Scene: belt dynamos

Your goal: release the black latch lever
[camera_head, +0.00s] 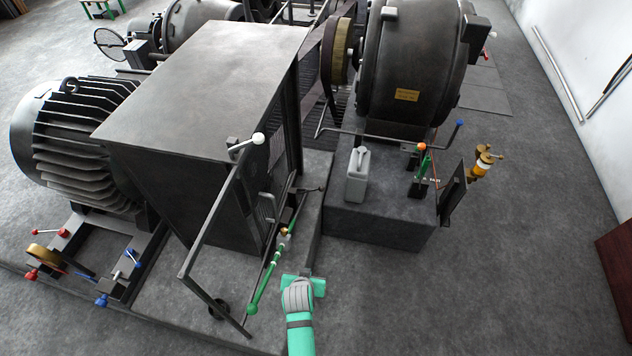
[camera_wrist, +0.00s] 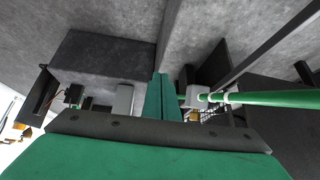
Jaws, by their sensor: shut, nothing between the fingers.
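My gripper (camera_head: 305,271) is in the lower middle of the head view, over the dark plinth edge, with its fingers shut and empty. In the wrist view the green fingers (camera_wrist: 161,97) are together. A thin black lever (camera_head: 310,189) sticks out at the right side of the dark cabinet; it looks like the latch lever, but I cannot be sure. My gripper is apart from it, on the near side. A green rod (camera_head: 265,280) slants up just left of my gripper; it also shows in the wrist view (camera_wrist: 272,97), right of the fingers.
The cabinet (camera_head: 205,90) stands left, with a dark bar frame (camera_head: 215,220) in front. A grey can (camera_head: 358,175) and a green-handled lever (camera_head: 421,170) stand on the right plinth (camera_head: 375,228). The floor at lower right (camera_head: 460,310) is clear.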

